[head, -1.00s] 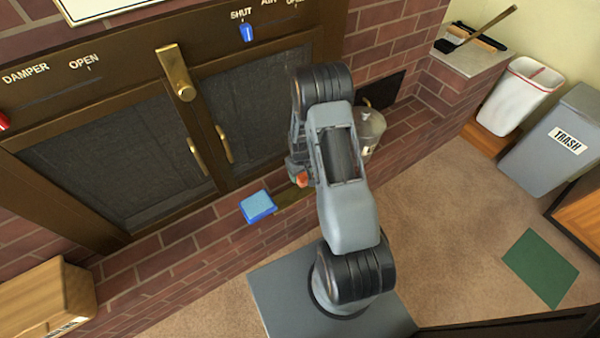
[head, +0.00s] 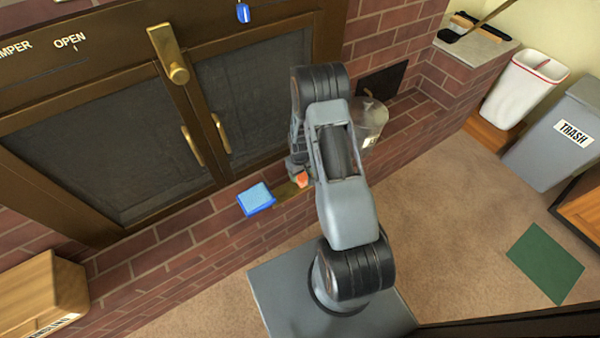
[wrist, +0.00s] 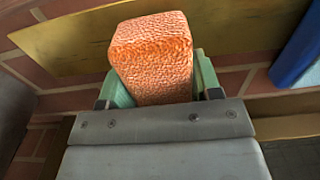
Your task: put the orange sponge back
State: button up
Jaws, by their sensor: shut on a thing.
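The orange sponge (wrist: 152,58) is a rough-textured block held between the green finger pads of my gripper (wrist: 155,90) in the wrist view. My gripper is shut on it. In the head view a small part of the orange sponge (head: 302,181) shows at the left side of my arm, and my arm hides most of the gripper. Beyond the sponge lies a flat brass-coloured plate (wrist: 100,42) on the brick ledge. It also shows in the head view (head: 288,190), beside the sponge. I cannot tell whether the sponge touches the plate.
A blue sponge-like block (head: 256,198) sits on the ledge just left of the plate. A clear jar (head: 369,122) stands right of my arm. Brass-framed fireplace doors (head: 110,140) rise behind. A cardboard box (head: 42,295) is at lower left; bins (head: 527,88) stand at right.

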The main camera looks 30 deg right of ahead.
jog(key=shift+f+b, duration=0.3)
jog(key=shift+f, duration=0.1)
jog(key=o, duration=0.9)
notch_tip(320, 180, up, 14)
jog(key=p, duration=0.4)
jog(key=s+a+r+t+p, duration=0.1)
jog(key=s+a+r+p, duration=0.2)
jog(key=r, duration=1.3)
jog(key=s+a+r+m+t+p, duration=0.1)
jog(key=s+a+r+p, duration=0.2)
jog(key=s+r+p, duration=0.5)
jog(key=s+a+r+t+p, duration=0.1)
jog(key=s+a+r+p, duration=0.2)
jog(key=r+p, duration=1)
jog(key=shift+s+a+r+t, duration=0.15)
jog(key=shift+s+r, duration=0.25)
jog(key=shift+r, duration=1.6)
jog(key=shift+s+a+r+t, duration=0.1)
jog(key=shift+s+r, duration=0.25)
jog(key=shift+r, duration=1.7)
jog(key=shift+s+a+r+t, duration=0.15)
jog(key=shift+s+r, duration=0.25)
jog(key=shift+r, duration=1.6)
